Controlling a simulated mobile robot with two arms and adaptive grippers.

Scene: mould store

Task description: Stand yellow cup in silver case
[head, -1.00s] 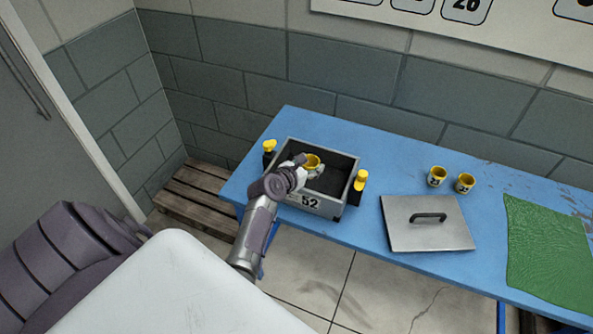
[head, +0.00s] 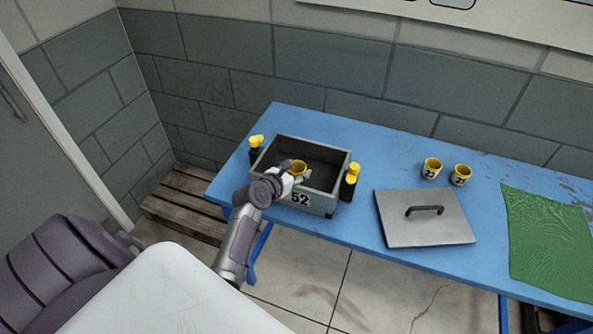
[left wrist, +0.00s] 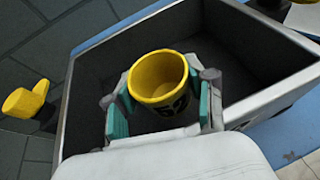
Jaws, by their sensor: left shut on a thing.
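The silver case (head: 333,153) stands open on the blue table, with a dark inside and the number 52 on its front. My left gripper (head: 293,175) reaches over the case's front wall and is shut on a yellow cup (head: 299,166). The left wrist view shows the cup (left wrist: 160,78) upright between the fingers (left wrist: 160,112), within the outline of the case (left wrist: 65,110). Whether the cup's base touches the case floor is hidden. My right gripper is not in view.
Yellow-topped latches (head: 256,141) and (head: 352,173) stand at the case's sides. A grey lid (head: 425,225) with a dark handle lies right of it. Two more yellow cups (head: 432,166) and (head: 461,174) stand behind the lid. A green mat (head: 545,240) lies at the right.

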